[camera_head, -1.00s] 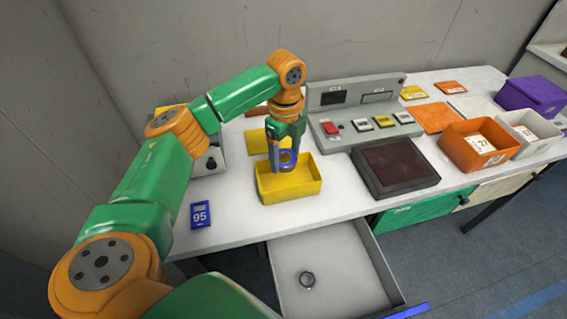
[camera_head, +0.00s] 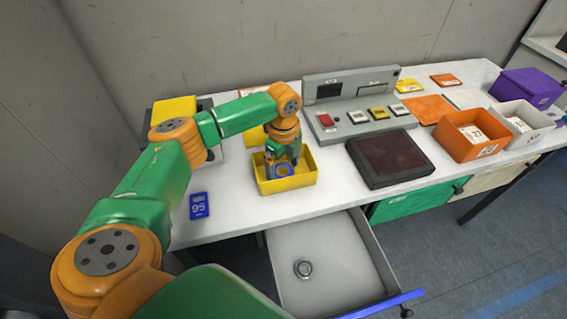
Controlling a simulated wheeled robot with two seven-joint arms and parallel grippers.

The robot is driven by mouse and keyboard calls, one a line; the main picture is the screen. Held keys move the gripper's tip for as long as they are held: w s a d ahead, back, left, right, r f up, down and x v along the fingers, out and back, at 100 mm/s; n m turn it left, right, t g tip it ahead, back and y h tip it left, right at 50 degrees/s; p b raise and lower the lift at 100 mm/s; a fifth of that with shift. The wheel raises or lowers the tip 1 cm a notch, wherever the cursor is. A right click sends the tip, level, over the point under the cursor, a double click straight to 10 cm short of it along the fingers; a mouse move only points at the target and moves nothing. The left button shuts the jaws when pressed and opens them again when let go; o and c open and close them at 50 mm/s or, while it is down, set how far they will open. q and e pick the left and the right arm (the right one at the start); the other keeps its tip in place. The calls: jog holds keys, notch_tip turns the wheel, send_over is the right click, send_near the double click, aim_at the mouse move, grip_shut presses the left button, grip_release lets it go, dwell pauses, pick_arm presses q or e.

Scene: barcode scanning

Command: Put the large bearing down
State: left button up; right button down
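The large bearing, a blue ring (camera_head: 283,170), is low inside the yellow bin (camera_head: 290,185) on the table. My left gripper (camera_head: 281,163) reaches down into this bin from above, with its fingers around the ring. It appears shut on the ring; the fingertips are partly hidden, and I cannot tell whether the ring touches the bin floor. My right gripper is not in view.
A small grey ring (camera_head: 303,268) lies in the open drawer (camera_head: 340,250) below the table. A blue card marked 95 (camera_head: 199,205) lies left of the bin. A dark pad (camera_head: 388,158), a grey button console (camera_head: 345,120) and an orange bin (camera_head: 470,146) stand to the right.

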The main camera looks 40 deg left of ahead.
aim_at(283, 171)
pick_arm(q)
notch_tip(283, 171, up, 12)
jog(key=shift+r, duration=0.15)
dwell(0.3)
